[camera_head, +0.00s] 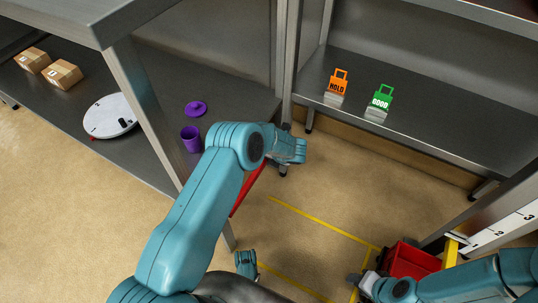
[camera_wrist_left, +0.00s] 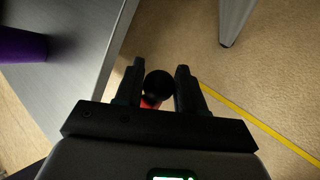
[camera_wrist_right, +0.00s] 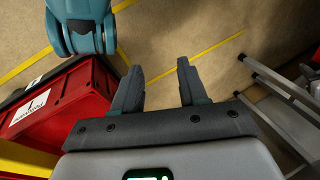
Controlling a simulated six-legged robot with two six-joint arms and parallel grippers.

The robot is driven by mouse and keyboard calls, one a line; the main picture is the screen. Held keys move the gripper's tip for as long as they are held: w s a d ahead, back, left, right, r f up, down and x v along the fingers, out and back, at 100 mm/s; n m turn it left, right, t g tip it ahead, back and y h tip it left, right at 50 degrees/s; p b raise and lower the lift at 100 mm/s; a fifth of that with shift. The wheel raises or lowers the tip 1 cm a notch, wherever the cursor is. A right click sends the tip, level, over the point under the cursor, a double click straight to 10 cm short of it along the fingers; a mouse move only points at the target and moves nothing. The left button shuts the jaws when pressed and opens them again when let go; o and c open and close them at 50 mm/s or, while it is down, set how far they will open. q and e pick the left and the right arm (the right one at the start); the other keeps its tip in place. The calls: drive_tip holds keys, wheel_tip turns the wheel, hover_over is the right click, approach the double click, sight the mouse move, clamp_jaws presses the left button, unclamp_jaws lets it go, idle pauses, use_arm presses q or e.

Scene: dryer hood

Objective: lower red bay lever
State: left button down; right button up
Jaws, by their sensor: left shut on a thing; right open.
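The red lever (camera_head: 248,190) stands slanted beside the leg of the left bench, partly hidden behind my left arm. In the left wrist view its black ball knob (camera_wrist_left: 158,84) sits between the two fingers of my left gripper (camera_wrist_left: 160,78), with a bit of the red shaft (camera_wrist_left: 150,103) showing below it. My left gripper is shut on the knob; in the head view it is at the end of the bent arm (camera_head: 284,168). My right gripper (camera_wrist_right: 160,85) is open and empty above the floor, beside a red crate (camera_wrist_right: 60,115).
The left bench holds cartons (camera_head: 62,74), a white disc (camera_head: 110,116), a purple cup (camera_head: 190,138) and a purple lid (camera_head: 195,108). The right shelf bears an orange HOLD tag (camera_head: 338,82) and a green GOOD tag (camera_head: 381,98). Yellow lines (camera_head: 320,229) mark open floor between.

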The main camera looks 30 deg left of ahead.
use_arm(q)
drive_tip(key=shift+s+a+f, duration=0.1)
drive_tip(key=shift+s+f, duration=0.45)
drive_tip(key=shift+f, duration=0.05)
drive_tip(key=c, duration=0.9)
unclamp_jaws()
drive_tip(key=shift+o, duration=0.6)
drive_tip(key=shift+w+f, duration=0.1)
drive_tip(key=shift+w+r, duration=0.15)
drive_tip(key=shift+r, duration=0.3)
drive_tip(key=p+v, duration=0.6)
drive_tip(key=v, duration=1)
drive_tip(key=shift+p, duration=0.35)
use_arm(e)
drive_tip(key=s+a+r+g, duration=0.1)
drive_tip(key=s+r, duration=0.2)
drive_tip(key=r, duration=0.3)
drive_tip(key=shift+s+a+r, duration=0.15)
drive_tip(key=shift+s, duration=0.1)
use_arm(q)
drive_tip(key=shift+w+f, duration=0.1)
